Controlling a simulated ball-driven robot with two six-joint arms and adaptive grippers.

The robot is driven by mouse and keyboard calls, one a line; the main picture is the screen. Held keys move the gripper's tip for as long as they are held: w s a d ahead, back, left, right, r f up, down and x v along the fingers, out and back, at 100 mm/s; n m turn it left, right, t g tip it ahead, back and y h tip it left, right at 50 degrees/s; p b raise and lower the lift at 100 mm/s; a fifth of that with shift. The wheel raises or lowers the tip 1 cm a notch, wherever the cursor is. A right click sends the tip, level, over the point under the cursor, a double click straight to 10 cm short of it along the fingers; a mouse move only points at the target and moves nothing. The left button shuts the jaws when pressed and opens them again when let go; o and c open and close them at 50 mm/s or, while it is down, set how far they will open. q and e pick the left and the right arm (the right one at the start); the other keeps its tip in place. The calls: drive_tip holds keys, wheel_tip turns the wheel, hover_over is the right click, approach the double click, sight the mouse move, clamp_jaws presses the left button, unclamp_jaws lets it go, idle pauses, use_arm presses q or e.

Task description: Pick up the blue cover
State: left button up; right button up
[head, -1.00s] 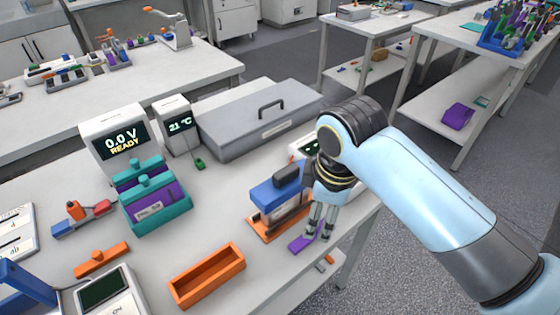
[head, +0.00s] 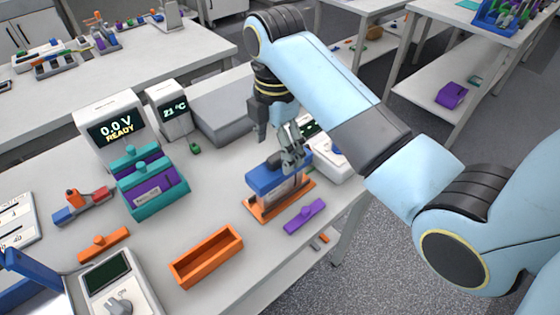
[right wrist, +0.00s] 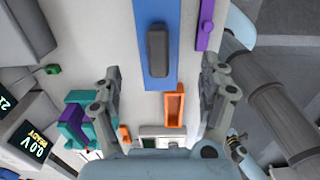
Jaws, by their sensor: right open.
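The blue cover (head: 264,181) sits on an orange-based holder (head: 284,199) near the right part of the table, with a dark grip on top. In the right wrist view the blue cover (right wrist: 146,76) lies ahead between the fingers, and its dark grip (right wrist: 157,50) shows clearly. My right gripper (head: 281,152) is open and empty, just above the blue cover; its fingers partly hide the grip in the head view. In the right wrist view the open right gripper (right wrist: 160,65) has one finger on each side of the cover. My left gripper is not in view.
A purple bar (head: 304,216) lies right of the holder. An orange tray (head: 207,257) stands in front. A teal-and-purple unit (head: 153,188), a READY display (head: 115,130) and a grey case (head: 222,118) stand left and behind. A white device (head: 328,160) stands behind right.

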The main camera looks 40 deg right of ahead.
sight(278, 155)
drive_tip(key=f, duration=0.3)
drive_tip(key=f+p, duration=0.1)
drive_tip(key=shift+w+d+f, duration=0.1)
drive_tip(key=shift+d+f, duration=0.2)
drive_tip(key=shift+f, duration=0.05)
drive_tip(key=shift+c, duration=0.3)
drive_tip(key=c, duration=1.3)
drive_tip(key=shift+r, duration=0.1)
